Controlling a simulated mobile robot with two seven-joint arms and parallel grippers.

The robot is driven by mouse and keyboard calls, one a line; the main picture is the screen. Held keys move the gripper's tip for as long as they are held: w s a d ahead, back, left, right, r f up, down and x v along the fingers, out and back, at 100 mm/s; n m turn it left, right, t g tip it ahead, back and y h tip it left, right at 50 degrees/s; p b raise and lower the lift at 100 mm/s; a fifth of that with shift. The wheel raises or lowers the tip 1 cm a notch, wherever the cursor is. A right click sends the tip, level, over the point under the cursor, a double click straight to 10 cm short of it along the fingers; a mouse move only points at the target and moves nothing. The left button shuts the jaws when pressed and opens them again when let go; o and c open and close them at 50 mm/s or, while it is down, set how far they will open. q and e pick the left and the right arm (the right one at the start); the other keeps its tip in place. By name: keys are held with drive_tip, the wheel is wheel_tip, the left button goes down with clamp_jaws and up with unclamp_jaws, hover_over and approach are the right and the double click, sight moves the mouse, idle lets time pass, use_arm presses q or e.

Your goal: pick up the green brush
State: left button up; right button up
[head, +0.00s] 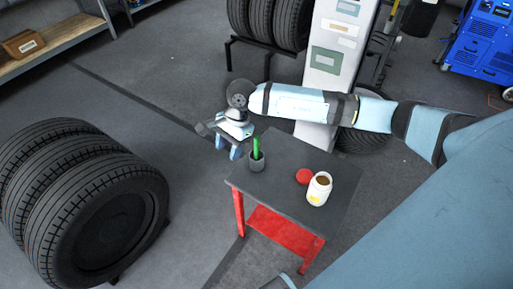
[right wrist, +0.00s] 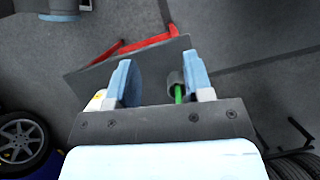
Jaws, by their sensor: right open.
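The green brush (head: 256,147) stands upright in a small dark grey cup (head: 257,164) near the left corner of a small table (head: 290,155). My right gripper (head: 229,149) is open and empty, pointing down just left of the cup in the head view. In the right wrist view the brush (right wrist: 179,93) and cup (right wrist: 175,78) appear beside the inner side of the right-hand finger, which partly hides the cup. The gripper (right wrist: 162,78) does not hold the brush. My left gripper is not in view.
A white jar (head: 318,190) with brown contents and a red lid (head: 304,176) stand on the table's right part. A red lower shelf (head: 282,232) is below.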

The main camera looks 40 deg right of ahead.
sight(257, 137)
drive_tip(key=w+d+r+n+t+h+b, duration=0.15)
drive_tip(key=w+d+h, duration=0.3)
drive_tip(key=d, duration=0.55)
drive_tip(key=shift+h, duration=0.45)
drive_tip(key=f, duration=0.2)
drive_tip(key=d+f, duration=0.1)
drive_tip(key=f, duration=0.2)
drive_tip(key=d+f, duration=0.1)
drive_tip(key=f, duration=0.1)
drive_tip(key=shift+w+f, duration=0.1)
drive_tip(key=shift+f, duration=0.15)
drive_tip(key=shift+w+d+f, duration=0.1)
drive_tip(key=shift+d+f, duration=0.15)
drive_tip(key=shift+f, duration=0.7)
drive_tip(key=shift+w+d+f, duration=0.1)
drive_tip(key=shift+d+f, duration=0.15)
drive_tip(key=shift+f, duration=0.7)
drive_tip(key=shift+w+d+f, duration=0.1)
drive_tip(key=shift+d+f, duration=0.15)
drive_tip(key=shift+f, duration=0.7)
clamp_jaws()
